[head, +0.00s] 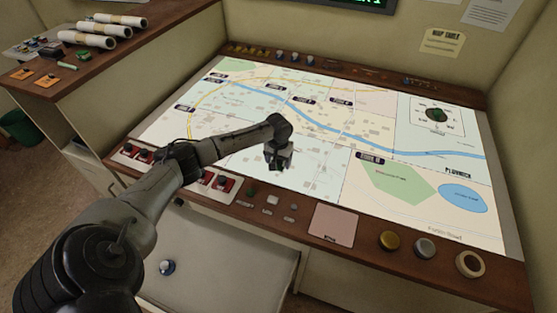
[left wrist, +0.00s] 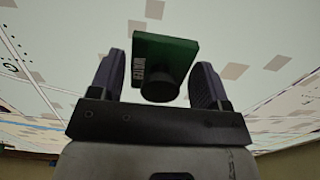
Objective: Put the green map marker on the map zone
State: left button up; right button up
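The green map marker (left wrist: 165,55) is a green block with a black round knob and a white-lettered label; it lies just ahead of my left fingertips in the left wrist view. My left gripper (left wrist: 158,82) is open, with a gap on each side of the knob. In the head view my left gripper (head: 278,165) points down over the middle of the lit map (head: 320,180). Only a dark green bit of the marker shows under it there; I cannot tell if it touches the map. No zone is clearly named as the map zone. My right gripper is not in view.
Dark label plates (head: 370,157) lie on the map. Along the front edge are red switches (head: 215,182), a pink pad (head: 333,224) and round knobs (head: 389,241). Paper rolls (head: 100,32) lie on the left shelf.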

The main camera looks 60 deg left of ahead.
pick_arm(q)
jog(key=shift+o, duration=1.1)
jog(key=shift+r, duration=0.1)
notch_tip(320, 180, up, 10)
jog(key=shift+r+p, duration=0.2)
jog(key=shift+p, duration=0.65)
jog(key=shift+r, duration=0.85)
